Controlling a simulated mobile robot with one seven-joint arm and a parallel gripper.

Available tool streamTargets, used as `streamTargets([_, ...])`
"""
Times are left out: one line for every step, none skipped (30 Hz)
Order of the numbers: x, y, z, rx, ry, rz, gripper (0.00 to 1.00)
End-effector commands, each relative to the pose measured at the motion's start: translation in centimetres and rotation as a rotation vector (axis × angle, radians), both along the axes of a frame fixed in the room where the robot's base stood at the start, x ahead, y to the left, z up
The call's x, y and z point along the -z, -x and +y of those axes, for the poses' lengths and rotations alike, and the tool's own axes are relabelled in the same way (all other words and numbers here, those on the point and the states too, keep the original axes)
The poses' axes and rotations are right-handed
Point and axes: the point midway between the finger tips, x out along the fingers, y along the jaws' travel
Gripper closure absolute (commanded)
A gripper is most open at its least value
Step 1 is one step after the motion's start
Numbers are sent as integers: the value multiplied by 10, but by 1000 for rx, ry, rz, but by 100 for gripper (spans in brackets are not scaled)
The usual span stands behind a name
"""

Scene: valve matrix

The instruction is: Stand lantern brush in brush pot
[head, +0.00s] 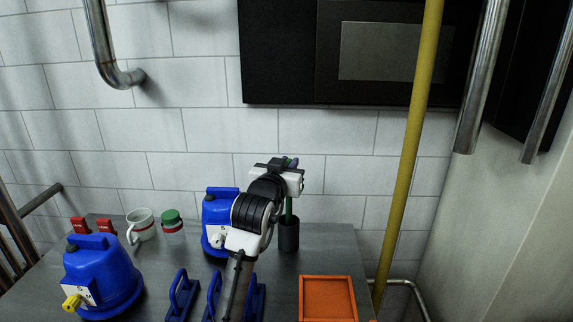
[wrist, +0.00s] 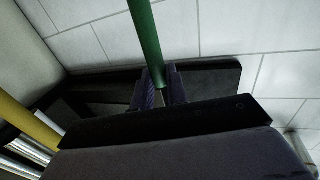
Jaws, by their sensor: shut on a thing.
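The lantern brush shows as a green handle (head: 289,208) below my gripper (head: 291,163) in the head view. The handle is close to upright, and its lower end meets the mouth of the dark brush pot (head: 288,237). I cannot tell whether it is inside the pot or just behind or above its rim. In the wrist view the green handle (wrist: 144,38) runs up from between the fingers of my gripper (wrist: 160,86), which is shut on it. The brush's head is not clearly visible.
Blue lanterns (head: 103,278) stand left and behind my arm. Blue handled blocks (head: 182,294) lie in front, with an orange tray (head: 328,299) front right. A mug (head: 142,224) and a green-lidded jar (head: 172,223) stand at back left. A yellow pole (head: 408,160) rises at right.

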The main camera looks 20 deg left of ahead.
Motion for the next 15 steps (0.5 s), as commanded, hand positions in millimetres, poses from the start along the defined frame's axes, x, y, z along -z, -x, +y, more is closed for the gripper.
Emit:
streamTargets([0,0,0,0,0,0,100])
streamTargets([0,0,0,0,0,0,100])
streamTargets([0,0,0,0,0,0,100])
streamTargets([0,0,0,0,0,0,83])
streamTargets([0,0,0,0,0,0,79])
streamTargets([0,0,0,0,0,0,73])
streamTargets([0,0,0,0,0,0,69])
streamTargets([0,0,0,0,0,0,66])
streamTargets([0,0,0,0,0,0,60])
streamTargets([0,0,0,0,0,0,60])
streamTargets([0,0,0,0,0,0,60])
streamTargets([0,0,0,0,0,0,60])
streamTargets([0,0,0,0,0,0,60])
streamTargets([0,0,0,0,0,0,60])
streamTargets([0,0,0,0,0,0,60])
